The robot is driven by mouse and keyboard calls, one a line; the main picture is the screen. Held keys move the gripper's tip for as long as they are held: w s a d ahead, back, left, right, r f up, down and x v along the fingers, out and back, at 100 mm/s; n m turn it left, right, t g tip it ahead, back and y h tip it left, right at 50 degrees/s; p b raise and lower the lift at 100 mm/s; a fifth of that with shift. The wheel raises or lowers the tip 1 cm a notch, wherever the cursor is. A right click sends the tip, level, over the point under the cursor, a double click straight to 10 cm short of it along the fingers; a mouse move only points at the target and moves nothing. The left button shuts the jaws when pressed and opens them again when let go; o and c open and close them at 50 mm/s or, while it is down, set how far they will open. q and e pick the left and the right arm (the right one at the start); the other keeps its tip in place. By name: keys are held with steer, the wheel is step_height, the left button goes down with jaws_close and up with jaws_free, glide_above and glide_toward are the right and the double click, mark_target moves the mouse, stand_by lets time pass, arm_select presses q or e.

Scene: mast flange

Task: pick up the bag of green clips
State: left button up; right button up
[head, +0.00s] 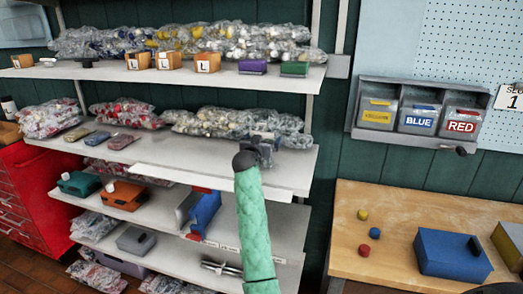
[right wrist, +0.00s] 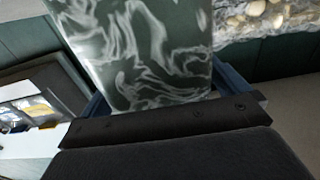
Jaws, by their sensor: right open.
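My right gripper (head: 264,142) is at the front of the middle shelf, at its right end, beside the clear bags (head: 212,122). It is open. In the right wrist view a dark, glossy sheet of clear plastic with white glare (right wrist: 150,50) lies between or just beyond the gripper's blue fingers (right wrist: 165,85). It looks like bag film, but I cannot tell its contents or whether the fingers touch it. No bag shows clearly green clips in the head view; the gripper hides part of the middle shelf. My left gripper is not in view.
The upper shelf (head: 200,72) holds bags, small boxes and a green block (head: 294,69). A red cabinet (head: 30,190) stands at left.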

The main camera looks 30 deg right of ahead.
steer(key=shift+w+d, duration=0.1)
steer(key=c, duration=0.9)
steer(key=shift+c, duration=0.2)
